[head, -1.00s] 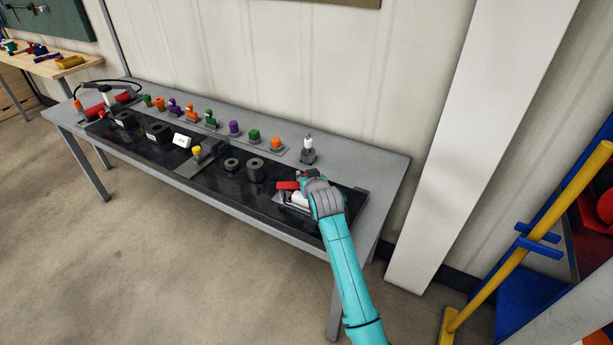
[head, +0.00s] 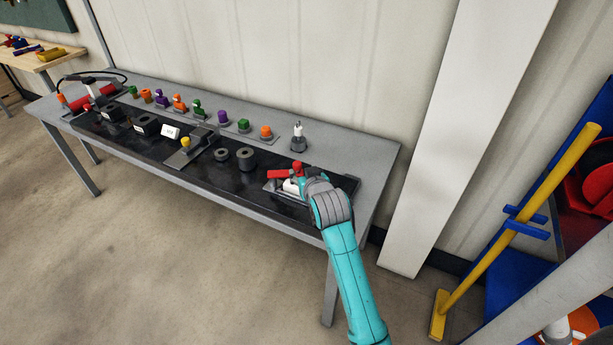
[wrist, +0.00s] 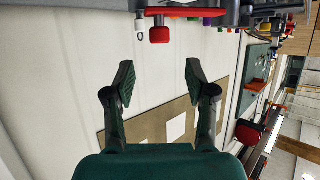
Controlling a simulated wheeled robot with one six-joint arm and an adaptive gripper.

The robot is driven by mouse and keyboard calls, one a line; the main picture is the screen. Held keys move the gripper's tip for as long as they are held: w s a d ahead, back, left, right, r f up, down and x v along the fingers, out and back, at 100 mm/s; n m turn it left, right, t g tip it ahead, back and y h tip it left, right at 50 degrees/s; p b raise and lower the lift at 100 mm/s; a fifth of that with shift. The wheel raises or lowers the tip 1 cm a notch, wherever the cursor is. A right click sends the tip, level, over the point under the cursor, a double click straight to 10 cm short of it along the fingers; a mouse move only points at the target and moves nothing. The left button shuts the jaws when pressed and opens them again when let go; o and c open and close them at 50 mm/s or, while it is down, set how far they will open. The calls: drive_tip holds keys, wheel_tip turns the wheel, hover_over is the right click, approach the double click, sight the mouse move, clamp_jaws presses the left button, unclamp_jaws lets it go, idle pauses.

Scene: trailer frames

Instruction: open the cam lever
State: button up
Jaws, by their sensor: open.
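The cam lever (head: 284,173) is red and sits on a clamp fixture with a white part (head: 291,187) near the right end of the table. A red knob-like piece (head: 297,166) stands up beside it. My gripper (wrist: 157,85) is open, with nothing between its two dark fingers in the wrist view. A red block on a grey stem (wrist: 160,34) shows beyond the fingertips there, apart from them. In the head view my wrist covers the right side of the fixture and hides most of my fingers.
The grey table (head: 350,150) carries a row of coloured pegs along the back and a black mat (head: 215,186) with black rings and blocks. A white post (head: 455,130) rises to the right.

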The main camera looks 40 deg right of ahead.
drive_tip(key=shift+v, duration=1.25)
